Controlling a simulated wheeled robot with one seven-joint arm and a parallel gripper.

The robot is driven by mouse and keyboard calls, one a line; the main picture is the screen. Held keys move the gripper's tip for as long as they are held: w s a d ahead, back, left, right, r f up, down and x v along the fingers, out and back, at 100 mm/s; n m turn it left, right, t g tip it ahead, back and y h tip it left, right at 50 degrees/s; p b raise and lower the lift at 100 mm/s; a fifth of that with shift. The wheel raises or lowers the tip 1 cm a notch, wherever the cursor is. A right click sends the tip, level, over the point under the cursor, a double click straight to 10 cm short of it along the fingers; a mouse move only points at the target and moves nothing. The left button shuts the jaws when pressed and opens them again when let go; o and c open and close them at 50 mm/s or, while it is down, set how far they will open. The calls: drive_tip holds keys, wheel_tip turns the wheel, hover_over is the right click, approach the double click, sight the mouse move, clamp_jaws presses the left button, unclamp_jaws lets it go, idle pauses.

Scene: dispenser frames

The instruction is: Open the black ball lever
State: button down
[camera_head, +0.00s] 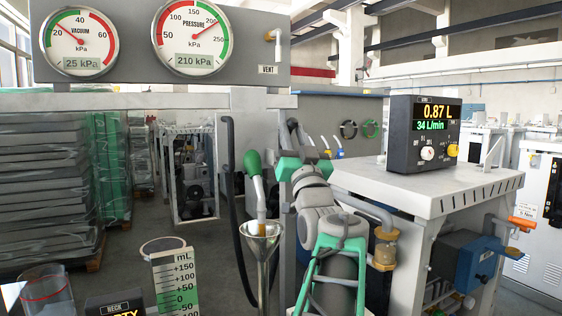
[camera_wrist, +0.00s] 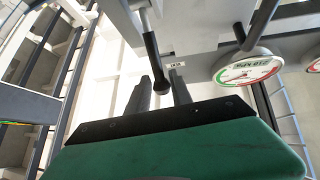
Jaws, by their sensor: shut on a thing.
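The black ball lever (camera_wrist: 152,52) hangs from a light metal rod in the wrist view. Its rounded end sits between the two dark fingers of my gripper (camera_wrist: 162,91), near their tips. The fingers are closed in on it from both sides, with the ball's width between them. In the head view my gripper (camera_head: 294,132) points up, below and to the right of the gauge panel. The lever is small and hard to make out there.
The gauge panel (camera_head: 140,82) with its VENT label is above left. A flow meter box (camera_head: 423,133) stands on the white cabinet (camera_head: 425,190) at right.

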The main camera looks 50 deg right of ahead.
drive_tip(key=shift+s+a+f+m+t+h+b, duration=0.15)
drive_tip(key=shift+f+h+b, duration=0.25)
drive_tip(key=shift+b, duration=0.4)
drive_tip(key=shift+s+d+f+m+t+h+b, duration=0.15)
drive_tip(key=shift+s+f+m+h+b, duration=0.2)
drive_tip(key=shift+b, duration=0.45)
drive_tip(key=shift+w+a+r, duration=0.1)
drive_tip(key=shift+w+r, duration=0.05)
drive_tip(key=c, duration=1.4)
unclamp_jaws()
drive_tip(key=b+v, duration=0.1)
drive_tip(key=v, duration=0.7)
drive_tip(key=shift+b, duration=0.3)
